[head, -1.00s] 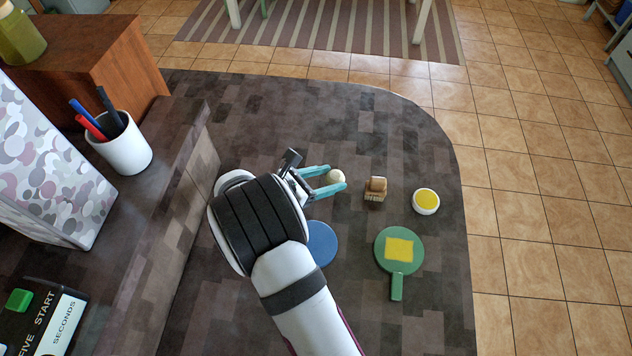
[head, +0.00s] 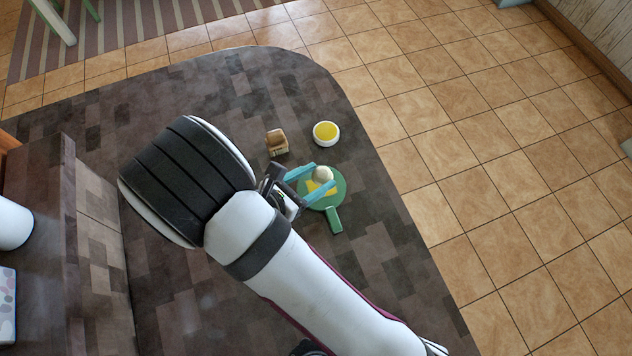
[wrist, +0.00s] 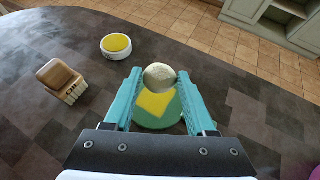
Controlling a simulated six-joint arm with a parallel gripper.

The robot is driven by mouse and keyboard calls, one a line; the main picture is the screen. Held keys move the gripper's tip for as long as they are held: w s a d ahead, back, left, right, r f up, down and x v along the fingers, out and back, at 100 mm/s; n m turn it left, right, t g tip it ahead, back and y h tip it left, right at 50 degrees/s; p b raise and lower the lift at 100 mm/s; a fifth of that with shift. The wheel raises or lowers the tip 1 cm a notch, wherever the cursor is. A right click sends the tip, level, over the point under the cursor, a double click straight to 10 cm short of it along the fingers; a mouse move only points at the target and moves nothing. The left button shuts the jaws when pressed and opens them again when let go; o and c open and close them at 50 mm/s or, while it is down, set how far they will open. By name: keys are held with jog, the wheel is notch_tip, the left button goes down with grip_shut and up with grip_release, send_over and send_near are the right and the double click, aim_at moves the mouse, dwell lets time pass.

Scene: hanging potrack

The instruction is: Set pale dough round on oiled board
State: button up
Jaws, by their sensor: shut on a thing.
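The pale dough round (head: 323,173) is a small cream ball between the teal fingers of my gripper (head: 325,178), which is shut on it. In the wrist view, the dough round (wrist: 160,76) sits between the fingertips. The green paddle-shaped board (head: 333,219) with a yellow patch lies on the dark counter. The dough overlaps the far part of this board in the head view. In the wrist view the board (wrist: 158,123) shows below and behind the ball. I cannot tell whether the dough touches it or hangs just above.
A white bowl with yellow contents (head: 326,134) and a wooden brush (head: 277,142) stand just beyond the board. The counter (head: 375,245) is bare to the board's near right, and its edge drops to the tiled floor on the right.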

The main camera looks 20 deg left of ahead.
aim_at(315, 188)
notch_tip(315, 188, down, 5)
jog(key=shift+a+r, duration=0.1)
jog(key=shift+r, duration=0.05)
jog(key=o, duration=1.3)
jog(key=shift+o, duration=0.2)
